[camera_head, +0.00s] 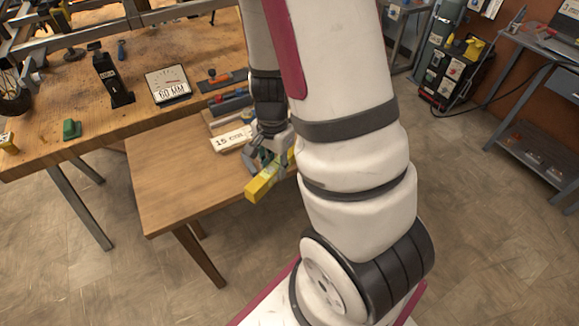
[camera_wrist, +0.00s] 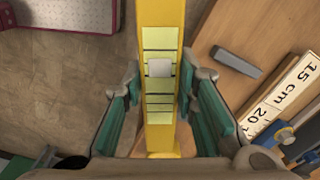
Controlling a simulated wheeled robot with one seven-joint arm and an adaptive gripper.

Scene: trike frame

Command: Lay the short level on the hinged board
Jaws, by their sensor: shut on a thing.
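The short level is a yellow bar with pale green panels (camera_wrist: 160,128); it also shows in the head view (camera_head: 262,186). My gripper (camera_wrist: 163,88) is shut on it, with the green finger pads on either side. In the head view my gripper (camera_head: 272,152) holds it near the right edge of the lower wooden board (camera_head: 180,180), which I take for the hinged board. The level looks raised above the board and partly past its edge; the exact height is unclear. In the wrist view, floor and wood both show below it. My arm hides the board's far right part.
A grey bar (camera_wrist: 235,62) lies on the wood. The workbench (camera_head: 40,140) behind holds a "60 MM" card (camera_head: 168,84) and tools. The board's left part is clear.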

